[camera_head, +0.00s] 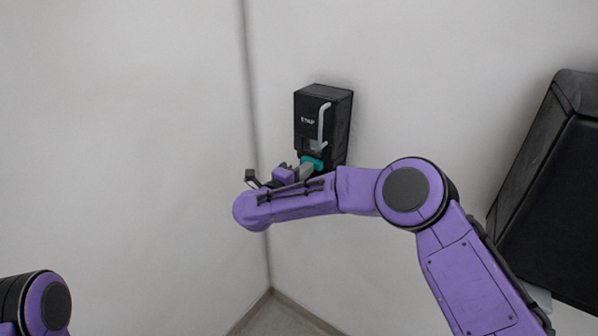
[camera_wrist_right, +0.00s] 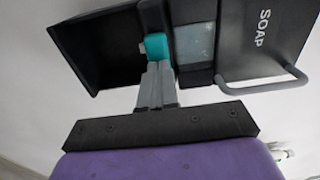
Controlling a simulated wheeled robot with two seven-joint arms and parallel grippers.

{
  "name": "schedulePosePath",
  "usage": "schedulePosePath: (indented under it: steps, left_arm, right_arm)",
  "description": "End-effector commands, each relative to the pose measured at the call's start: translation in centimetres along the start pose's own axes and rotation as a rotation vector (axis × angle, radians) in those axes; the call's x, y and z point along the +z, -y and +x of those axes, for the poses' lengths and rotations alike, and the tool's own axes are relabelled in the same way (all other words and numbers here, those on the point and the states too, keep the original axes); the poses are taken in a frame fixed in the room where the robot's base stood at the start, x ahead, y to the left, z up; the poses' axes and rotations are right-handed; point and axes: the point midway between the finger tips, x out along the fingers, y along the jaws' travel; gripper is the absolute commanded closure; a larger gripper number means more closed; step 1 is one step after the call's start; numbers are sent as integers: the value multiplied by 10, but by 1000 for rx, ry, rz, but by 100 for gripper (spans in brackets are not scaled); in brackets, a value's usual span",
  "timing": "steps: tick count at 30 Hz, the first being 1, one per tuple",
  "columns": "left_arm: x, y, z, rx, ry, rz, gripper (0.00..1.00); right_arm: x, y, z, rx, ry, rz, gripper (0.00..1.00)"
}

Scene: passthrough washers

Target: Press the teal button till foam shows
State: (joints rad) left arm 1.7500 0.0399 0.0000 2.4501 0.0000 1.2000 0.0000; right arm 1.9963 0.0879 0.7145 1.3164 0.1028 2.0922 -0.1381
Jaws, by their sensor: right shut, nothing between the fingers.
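The black soap dispenser (camera_head: 309,112) is fixed to the wall near the corner, with a pale curved handle on its front. Its teal button (camera_head: 314,162) sits low on the unit, partly hidden by my gripper. It also shows in the right wrist view (camera_wrist_right: 156,45). My right gripper (camera_head: 306,169) is shut and empty. In the right wrist view its grey fingertips (camera_wrist_right: 157,68) meet the teal button's near edge and appear to touch it. How far the button is pushed in I cannot tell. No foam can be made out. My left gripper is out of view.
A large black box-like unit (camera_head: 555,190) is on the wall at the right, beside my right arm. The wall corner runs down just left of the dispenser. The space left of the dispenser is clear.

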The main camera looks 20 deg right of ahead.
Motion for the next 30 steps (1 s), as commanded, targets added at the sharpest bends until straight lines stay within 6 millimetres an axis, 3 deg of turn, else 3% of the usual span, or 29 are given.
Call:
schedulePosePath:
  steps: [4,9,19,23,27,30]
  left_arm:
    - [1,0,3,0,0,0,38]
    - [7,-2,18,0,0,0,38]
    - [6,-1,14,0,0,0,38]
    - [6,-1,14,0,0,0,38]
    - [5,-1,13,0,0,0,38]
    - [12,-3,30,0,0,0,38]
  right_arm:
    - [0,-1,2,0,-1,0,100]
    - [0,-3,18,-2,-2,2,100]
    - [0,1,18,-2,-2,1,100]
    - [2,2,5,-4,2,0,100]
    - [5,2,-22,-5,0,-1,100]
    - [4,-4,-48,-6,0,1,100]
